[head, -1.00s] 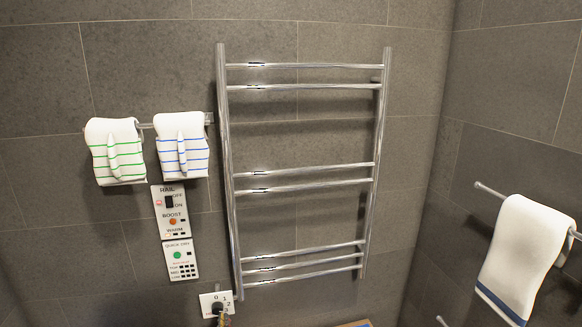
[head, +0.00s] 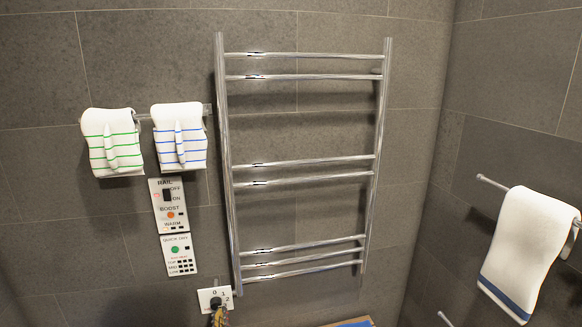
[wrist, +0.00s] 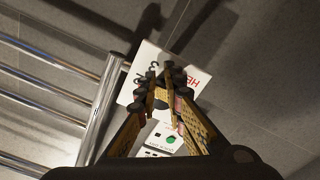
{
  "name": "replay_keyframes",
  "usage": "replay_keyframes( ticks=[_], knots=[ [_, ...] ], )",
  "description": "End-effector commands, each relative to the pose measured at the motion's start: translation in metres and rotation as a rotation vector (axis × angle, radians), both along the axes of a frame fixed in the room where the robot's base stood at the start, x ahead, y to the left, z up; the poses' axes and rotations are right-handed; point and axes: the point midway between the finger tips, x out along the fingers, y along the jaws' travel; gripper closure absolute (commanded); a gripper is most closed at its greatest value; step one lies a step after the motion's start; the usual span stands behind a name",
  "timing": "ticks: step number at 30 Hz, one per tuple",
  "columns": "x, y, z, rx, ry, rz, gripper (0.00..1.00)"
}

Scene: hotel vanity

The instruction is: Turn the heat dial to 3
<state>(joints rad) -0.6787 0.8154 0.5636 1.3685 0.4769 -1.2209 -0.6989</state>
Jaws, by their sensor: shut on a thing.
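The heat dial (head: 216,302) is a small black knob on a white plate (head: 203,296) low on the wall, below the left post of the towel rail. In the wrist view my gripper (wrist: 168,78) is closed in around the knob in front of the white plate (wrist: 143,60), which has red lettering. The fingers cover most of the knob, and its pointer setting cannot be read.
A chrome towel rail (head: 228,150) stands just right of the dial. A rail switch panel (head: 168,205) and a quick dry panel (head: 179,256) are above it. Two striped towels (head: 112,142) (head: 179,137) hang higher up. Another towel (head: 525,245) hangs on the right wall.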

Motion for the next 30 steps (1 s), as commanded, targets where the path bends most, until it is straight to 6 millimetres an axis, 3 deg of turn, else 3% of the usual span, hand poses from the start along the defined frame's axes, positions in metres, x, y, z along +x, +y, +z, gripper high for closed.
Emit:
replay_keyframes(
  ticks=[30],
  knots=[
    [-0.0039,0.0105,-0.0044,-0.001,0.001,0.004,1.00]
  ],
)
